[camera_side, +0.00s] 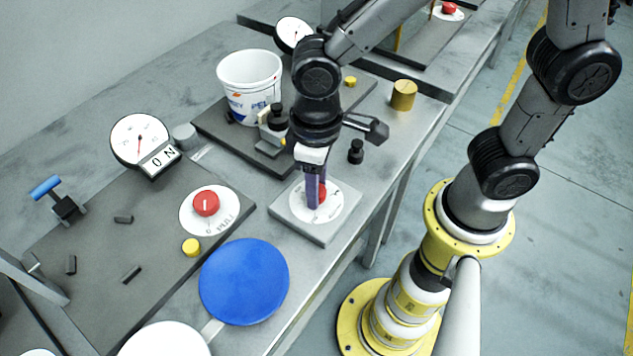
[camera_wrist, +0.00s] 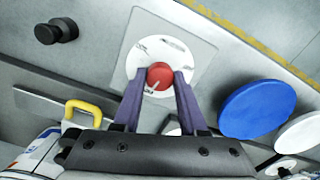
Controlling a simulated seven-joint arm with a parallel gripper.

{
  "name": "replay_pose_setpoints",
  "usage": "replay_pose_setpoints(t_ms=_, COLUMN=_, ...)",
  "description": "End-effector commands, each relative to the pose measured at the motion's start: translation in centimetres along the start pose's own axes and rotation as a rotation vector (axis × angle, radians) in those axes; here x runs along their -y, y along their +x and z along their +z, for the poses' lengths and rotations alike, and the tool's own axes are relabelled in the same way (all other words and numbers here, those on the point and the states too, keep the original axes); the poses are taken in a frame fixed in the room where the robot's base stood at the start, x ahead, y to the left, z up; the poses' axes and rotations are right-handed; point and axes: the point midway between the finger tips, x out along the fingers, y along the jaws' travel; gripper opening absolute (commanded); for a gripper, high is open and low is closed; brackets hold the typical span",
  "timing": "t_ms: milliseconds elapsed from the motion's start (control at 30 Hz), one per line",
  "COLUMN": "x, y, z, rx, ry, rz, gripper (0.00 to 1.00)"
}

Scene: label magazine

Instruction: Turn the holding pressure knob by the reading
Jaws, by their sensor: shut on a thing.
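My gripper (camera_side: 316,188) points down over a red knob (camera_side: 322,190) on a white dial plate set on a square grey base (camera_side: 290,222). In the wrist view the red knob (camera_wrist: 159,76) sits between the two purple fingers (camera_wrist: 158,84), which are shut on it. A white mark shows on the knob's face. A second red knob (camera_side: 206,204), with a white disc lettered PULL, is on the dark panel at left and is apart from my gripper.
A large blue disc (camera_side: 244,281) lies in front of the gripped knob's base, at left. A white bucket (camera_side: 250,85), a black knob (camera_side: 356,152) and a yellow cylinder (camera_side: 403,95) stand behind. Another gauge (camera_side: 294,33) is farther back. The bench's right edge is close.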

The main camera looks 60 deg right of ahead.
Motion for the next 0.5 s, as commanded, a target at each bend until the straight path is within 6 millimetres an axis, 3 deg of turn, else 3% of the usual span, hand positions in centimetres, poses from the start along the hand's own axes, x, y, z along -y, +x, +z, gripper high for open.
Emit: replay_pose_setpoints(t_ms=500, x=0.04, y=-0.23, z=-0.14, rx=-0.006, ry=0.154, rz=-0.002, gripper=0.00)
